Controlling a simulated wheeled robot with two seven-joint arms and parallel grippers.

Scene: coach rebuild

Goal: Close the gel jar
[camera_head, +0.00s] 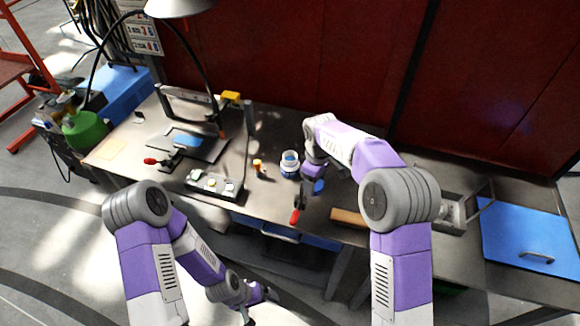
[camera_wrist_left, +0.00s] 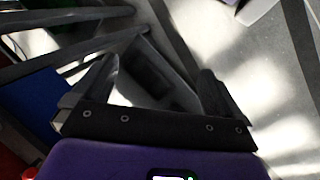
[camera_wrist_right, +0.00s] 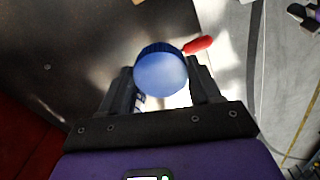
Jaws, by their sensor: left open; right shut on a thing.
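The gel jar (camera_head: 289,166), white with a blue band, stands upright and open on the workbench, blue inside its mouth. My right gripper (camera_head: 312,184) is shut on a round blue lid (camera_head: 318,186), just right of the jar and apart from it. The right wrist view shows the lid (camera_wrist_right: 161,74) face-on between the fingertips. My left gripper (camera_head: 256,304) is low in front of the bench, away from the jar. In the left wrist view it (camera_wrist_left: 157,72) is open and empty.
A small orange-capped bottle (camera_head: 257,166) stands left of the jar, beside a power strip-like box (camera_head: 213,186). A red-handled tool (camera_head: 295,216) lies at the bench's front edge, near a wooden block (camera_head: 348,217). A blue panel (camera_head: 530,238) is far right.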

